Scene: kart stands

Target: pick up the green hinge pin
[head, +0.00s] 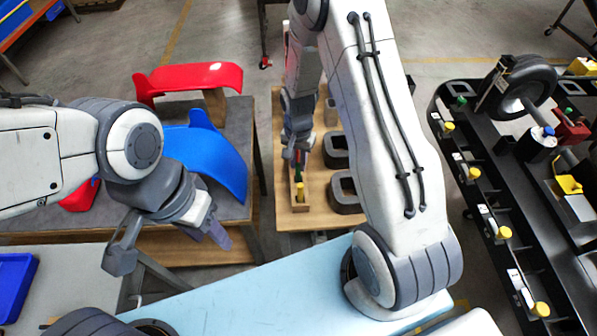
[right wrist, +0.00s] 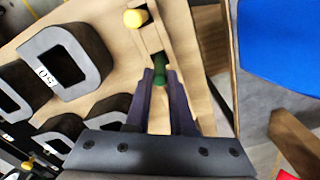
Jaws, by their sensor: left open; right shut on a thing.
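The green hinge pin (right wrist: 160,68) shows in the right wrist view between the fingers of my right gripper (right wrist: 160,78), which is shut on it. In the head view the green pin (head: 299,157) is a small spot at the right gripper (head: 298,150), over a narrow wooden holder. A yellow pin (right wrist: 136,18) stands in the same wooden holder (right wrist: 168,35), and it also shows in the head view (head: 300,191). The pin's lower end is hidden.
Dark grey block-like rings (head: 346,193) stand beside the holder on the wooden table (head: 290,222). A blue curved panel (head: 215,158) and a red panel (head: 195,77) are on the left table. A black cart (head: 480,210) with yellow-topped pins stands right.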

